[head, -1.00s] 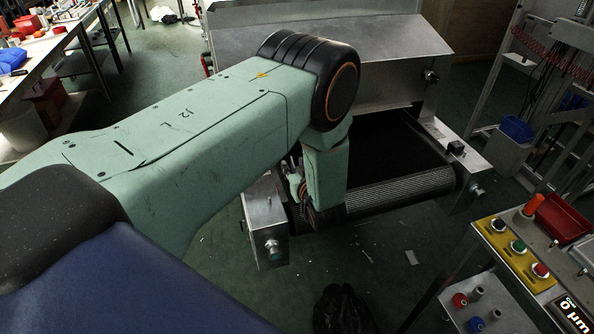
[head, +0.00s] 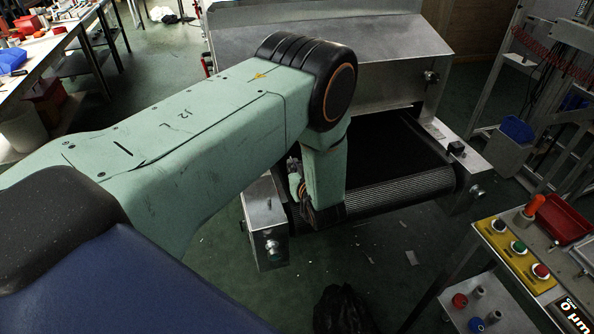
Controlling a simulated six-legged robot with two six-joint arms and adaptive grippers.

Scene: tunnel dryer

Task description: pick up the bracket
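I cannot make out a bracket in the head view; my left arm covers part of the dryer's belt. My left gripper (head: 296,182) shows only in small part beside the forearm, over the left end of the black conveyor belt (head: 385,140). Its fingertips are hidden, so I cannot tell whether it is open or holds anything. My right gripper is not in view.
The dryer's metal hood (head: 385,65) rises behind the belt, with metal side rails (head: 265,215) left and right. A control panel (head: 520,255) with buttons stands at the lower right. A black bag (head: 342,312) lies on the floor in front.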

